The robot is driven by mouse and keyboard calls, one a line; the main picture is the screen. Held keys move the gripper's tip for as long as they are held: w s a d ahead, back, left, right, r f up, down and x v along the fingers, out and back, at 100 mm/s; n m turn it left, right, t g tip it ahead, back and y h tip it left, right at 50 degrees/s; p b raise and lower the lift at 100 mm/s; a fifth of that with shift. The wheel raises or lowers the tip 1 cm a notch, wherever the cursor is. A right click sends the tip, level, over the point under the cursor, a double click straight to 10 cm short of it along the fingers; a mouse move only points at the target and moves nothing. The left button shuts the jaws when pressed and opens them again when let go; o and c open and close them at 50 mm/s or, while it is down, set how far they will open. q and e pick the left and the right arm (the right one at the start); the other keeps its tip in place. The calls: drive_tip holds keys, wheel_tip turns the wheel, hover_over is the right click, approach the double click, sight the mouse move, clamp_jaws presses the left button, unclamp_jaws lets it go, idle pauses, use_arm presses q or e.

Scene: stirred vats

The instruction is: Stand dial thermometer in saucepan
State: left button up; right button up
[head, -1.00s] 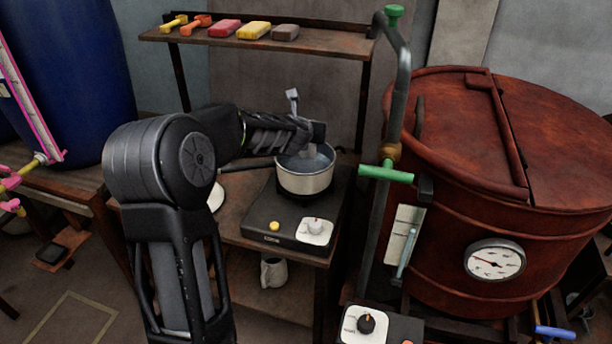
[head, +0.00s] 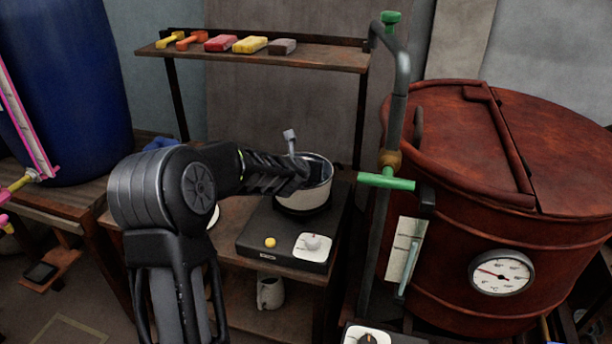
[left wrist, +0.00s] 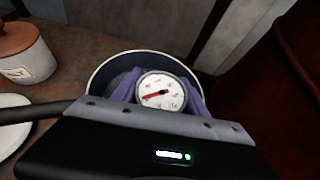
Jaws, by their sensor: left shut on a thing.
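The saucepan (head: 318,198) stands on a black hotplate, its left side partly hidden by my left gripper (head: 300,174). The dial thermometer (left wrist: 162,92) shows a round white face with a red needle, between my left gripper's purple fingers. My left gripper is shut on it, over the pan's opening. The stem's lower end is hidden, so I cannot tell whether it touches the pan. My right gripper is not in view.
The hotplate (head: 268,228) has a yellow button and a white knob. A big red vat (head: 450,230) with its own dial and a pipe with a green handle (head: 386,181) stand close on the right. A shelf (head: 330,58) with several coloured items is behind. A lidded pot (left wrist: 25,62) stands left.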

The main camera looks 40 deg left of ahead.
use_arm(q)
drive_tip(key=shift+f, duration=1.35)
drive_tip(key=shift+b, duration=0.35)
drive_tip(key=o, duration=1.2)
drive_tip(key=shift+o, duration=0.2)
drive_tip(key=v, duration=1.2)
drive_tip(key=shift+p, duration=0.45)
drive_tip(key=shift+a, duration=0.1)
